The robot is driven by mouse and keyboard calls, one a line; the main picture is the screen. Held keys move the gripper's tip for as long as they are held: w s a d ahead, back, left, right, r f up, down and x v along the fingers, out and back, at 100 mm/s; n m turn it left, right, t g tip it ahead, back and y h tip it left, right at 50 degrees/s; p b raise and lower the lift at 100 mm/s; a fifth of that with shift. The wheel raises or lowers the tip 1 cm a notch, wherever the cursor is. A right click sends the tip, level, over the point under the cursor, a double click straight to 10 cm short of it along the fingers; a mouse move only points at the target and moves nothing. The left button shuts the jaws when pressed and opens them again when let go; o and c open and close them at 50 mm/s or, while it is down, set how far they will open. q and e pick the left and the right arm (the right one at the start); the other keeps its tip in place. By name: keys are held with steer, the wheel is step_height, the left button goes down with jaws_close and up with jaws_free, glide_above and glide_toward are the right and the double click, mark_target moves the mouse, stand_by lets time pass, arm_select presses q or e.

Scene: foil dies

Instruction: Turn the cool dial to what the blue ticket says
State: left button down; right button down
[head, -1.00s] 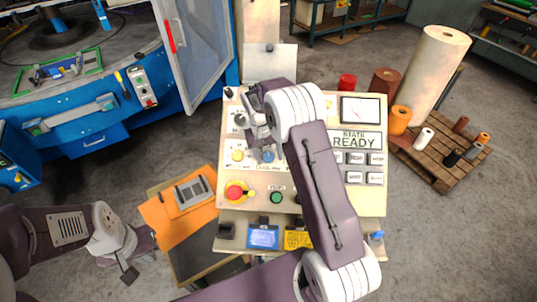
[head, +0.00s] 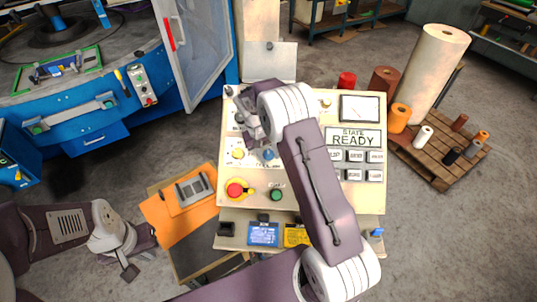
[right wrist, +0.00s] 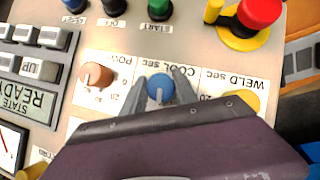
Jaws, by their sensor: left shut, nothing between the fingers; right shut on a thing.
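The cool dial (right wrist: 161,88) is a blue knob with a white mark, under the label "COOL sec" in the right wrist view. It also shows as a small blue knob in the head view (head: 268,154). My right gripper (right wrist: 162,92) is shut on it, one finger on each side. The blue ticket (head: 263,234) sits in a holder at the panel's lower front edge; its small writing is too blurred to read. My left gripper (head: 131,271) is shut and empty, low at the left, away from the panel.
Next to the cool dial are an orange power dial (right wrist: 96,75) and a yellow weld dial (right wrist: 241,103). A red stop button (head: 235,190) and green start button (head: 276,195) lie nearer. A yellow ticket (head: 297,236) is beside the blue one. The display (head: 354,139) reads READY.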

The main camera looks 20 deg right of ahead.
steer(key=n+h, duration=0.1)
steer(key=n, duration=0.1)
steer(key=shift+n+h, duration=0.4)
steer(key=shift+n+h+b, duration=0.75)
steer(key=shift+n+h, duration=0.25)
steer(key=shift+n, duration=0.6)
steer(key=shift+r+t, duration=0.1)
steer(key=shift+t, duration=0.2)
steer(key=c, duration=0.9)
jaws_free()
steer(key=shift+c, duration=0.2)
